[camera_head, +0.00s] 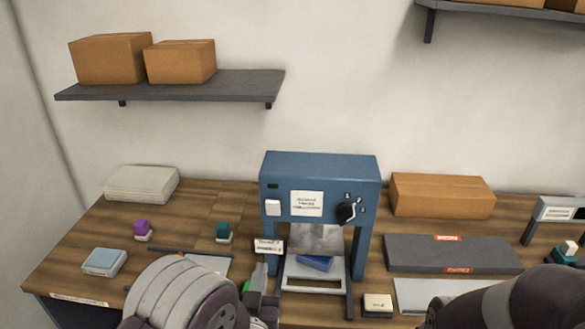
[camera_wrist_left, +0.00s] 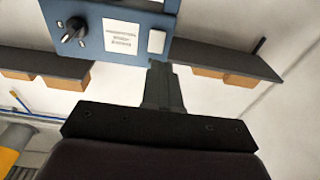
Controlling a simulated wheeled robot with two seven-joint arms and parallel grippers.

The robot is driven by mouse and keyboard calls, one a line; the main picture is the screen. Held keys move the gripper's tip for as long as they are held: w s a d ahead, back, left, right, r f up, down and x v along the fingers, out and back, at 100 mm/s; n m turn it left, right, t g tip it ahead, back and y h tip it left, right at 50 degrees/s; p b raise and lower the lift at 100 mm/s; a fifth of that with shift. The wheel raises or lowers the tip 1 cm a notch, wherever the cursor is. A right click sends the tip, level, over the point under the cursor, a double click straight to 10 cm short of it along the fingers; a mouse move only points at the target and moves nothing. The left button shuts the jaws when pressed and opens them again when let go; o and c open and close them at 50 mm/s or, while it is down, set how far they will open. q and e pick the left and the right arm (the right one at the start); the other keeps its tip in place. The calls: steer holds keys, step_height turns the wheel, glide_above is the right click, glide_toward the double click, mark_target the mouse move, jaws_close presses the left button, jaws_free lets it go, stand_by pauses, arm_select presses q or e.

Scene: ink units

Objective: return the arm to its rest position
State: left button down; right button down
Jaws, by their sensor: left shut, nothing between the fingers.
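My left arm comes in from the bottom of the head view, and its gripper (camera_head: 258,278) is in front of the left leg of the blue machine. In the left wrist view the fingers (camera_wrist_left: 160,78) are together, with nothing between them. The blue machine's body (camera_wrist_left: 110,25) shows upside down beyond them. Part of my right arm shows at the bottom right of the head view; its gripper is out of frame.
The blue machine (camera_head: 320,172) stands on the wooden table (camera_head: 75,240) with a blue block (camera_head: 315,262) inside. Left are a purple-topped stamp (camera_head: 141,227), a teal-topped one (camera_head: 223,230) and a light-blue pad (camera_head: 103,261). Right are a cardboard box (camera_head: 440,196) and a dark flat case (camera_head: 415,252).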

arm_select(q)
steer(key=s+f+m+g+h, duration=0.1)
steer(key=s+f+g, duration=0.3)
steer(key=f+g, duration=0.2)
steer(key=s+f+m+g, duration=0.1)
steer(key=s+f+g, duration=0.3)
steer(key=f+g, duration=0.3)
steer(key=s+a+r+n+g+y, duration=0.1)
steer(key=s+a+r+g, duration=0.3)
steer(key=s+a+r, duration=0.3)
steer(key=shift+s+a+r+n+g, duration=0.2)
steer(key=shift+r+n+g, duration=0.1)
steer(key=shift+n+g, duration=0.1)
